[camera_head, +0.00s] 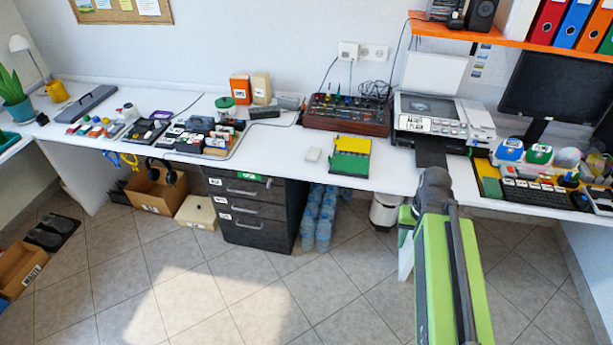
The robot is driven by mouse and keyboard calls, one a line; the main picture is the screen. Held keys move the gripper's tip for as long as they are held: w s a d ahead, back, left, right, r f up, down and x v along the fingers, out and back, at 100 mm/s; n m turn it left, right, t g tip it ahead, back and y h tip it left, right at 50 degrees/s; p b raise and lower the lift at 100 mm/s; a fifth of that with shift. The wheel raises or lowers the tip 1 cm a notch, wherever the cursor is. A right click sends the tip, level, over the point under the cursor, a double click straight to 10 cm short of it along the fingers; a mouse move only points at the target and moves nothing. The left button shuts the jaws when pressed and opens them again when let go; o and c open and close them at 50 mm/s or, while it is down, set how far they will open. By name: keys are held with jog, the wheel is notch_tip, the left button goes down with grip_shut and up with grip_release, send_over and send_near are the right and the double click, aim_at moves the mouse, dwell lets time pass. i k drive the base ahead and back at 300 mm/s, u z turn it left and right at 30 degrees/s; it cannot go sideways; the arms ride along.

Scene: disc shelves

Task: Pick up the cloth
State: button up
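I cannot pick out a cloth for certain. The arm hides part of the desk edge and floor. I cannot make out my gripper's fingers.
The long white desk (390,173) holds a printer (440,115), a red-brown control box (345,115), small clutter at left and a monitor (555,85) at right. Below are dark drawers (255,210), blue bottles (323,215) and cardboard boxes (157,190). The tiled floor in front is clear.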

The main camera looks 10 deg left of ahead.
aim_at(313, 155)
jog(key=u, duration=1.1)
jog(key=i, duration=1.3)
jog(key=u, duration=0.7)
jog(key=i, duration=0.7)
